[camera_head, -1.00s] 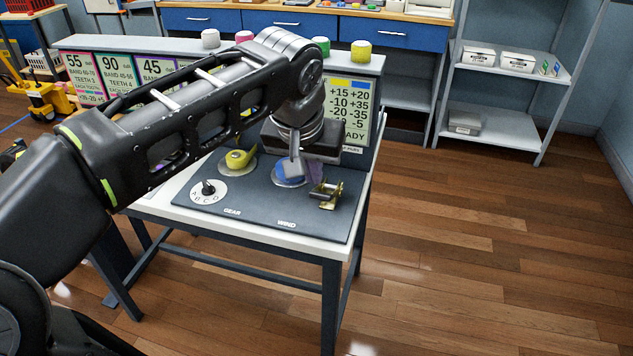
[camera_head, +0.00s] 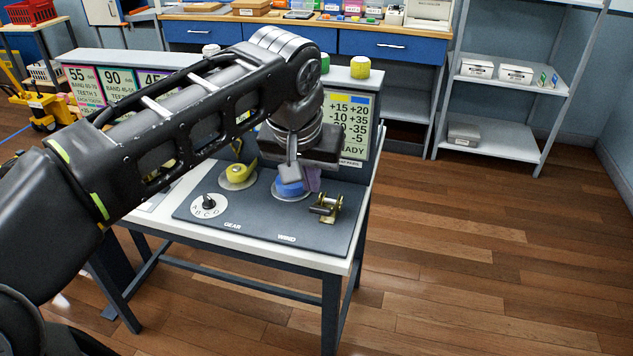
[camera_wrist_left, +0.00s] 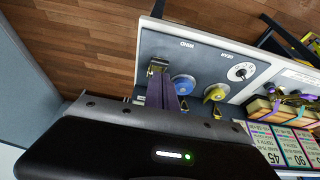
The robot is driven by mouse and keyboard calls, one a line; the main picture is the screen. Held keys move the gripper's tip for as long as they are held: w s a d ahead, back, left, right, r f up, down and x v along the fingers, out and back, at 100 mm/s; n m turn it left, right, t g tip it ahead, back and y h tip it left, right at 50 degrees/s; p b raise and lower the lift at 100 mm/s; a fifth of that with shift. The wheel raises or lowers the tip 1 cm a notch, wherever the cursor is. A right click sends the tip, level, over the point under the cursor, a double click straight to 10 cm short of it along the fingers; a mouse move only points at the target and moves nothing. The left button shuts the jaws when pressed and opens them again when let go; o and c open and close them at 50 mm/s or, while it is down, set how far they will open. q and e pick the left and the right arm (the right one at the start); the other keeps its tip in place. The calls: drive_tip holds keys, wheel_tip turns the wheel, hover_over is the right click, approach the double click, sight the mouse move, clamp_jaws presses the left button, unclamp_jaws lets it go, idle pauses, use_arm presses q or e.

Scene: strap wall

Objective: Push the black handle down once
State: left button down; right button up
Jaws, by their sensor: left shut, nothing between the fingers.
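The black handle (camera_head: 323,208) belongs to a small brass ratchet (camera_head: 335,203) at the right of the dark board marked GEAR and WIND. The ratchet also shows in the left wrist view (camera_wrist_left: 157,66). A purple strap (camera_head: 313,181) runs from the ratchet toward the back panel and shows in the wrist view too (camera_wrist_left: 161,92). My left gripper (camera_head: 291,180) is shut and empty, pointing down behind and left of the ratchet, in front of the blue knob. It appears apart from the handle in the head view. My right gripper is out of view.
A blue knob (camera_head: 290,189), a yellow knob (camera_head: 238,175) and a white A-B-C-D dial (camera_head: 209,205) sit on the board. A panel with number cards (camera_head: 347,125) stands behind. Open wooden floor (camera_head: 480,260) lies to the right, with a grey shelf beyond.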

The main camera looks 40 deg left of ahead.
use_arm(q)
wheel_tip(320, 180, up, 3)
drive_tip(key=g+p, duration=0.2)
drive_tip(key=p, duration=0.6)
hover_over(321, 210)
drive_tip(key=s, duration=0.1)
drive_tip(key=shift+g+h, duration=0.7)
drive_tip(key=shift+g, duration=0.1)
drive_tip(key=w+p, duration=0.1)
drive_tip(key=w+r+p, duration=0.1)
drive_tip(key=w+a+p, duration=0.1)
drive_tip(key=p, duration=0.1)
drive_tip(key=shift+w+r, duration=0.25)
drive_tip(key=shift+w, duration=0.1)
drive_tip(key=shift+f, duration=0.15)
drive_tip(key=f, duration=0.4)
drive_tip(key=f+b, duration=0.1)
drive_tip(key=f, duration=0.7)
drive_tip(key=shift+s+d, duration=0.1)
drive_tip(key=shift+s, duration=0.2)
drive_tip(key=shift+s+d+f, duration=0.1)
drive_tip(key=shift+s+f, duration=0.2)
drive_tip(key=shift+f, duration=0.3)
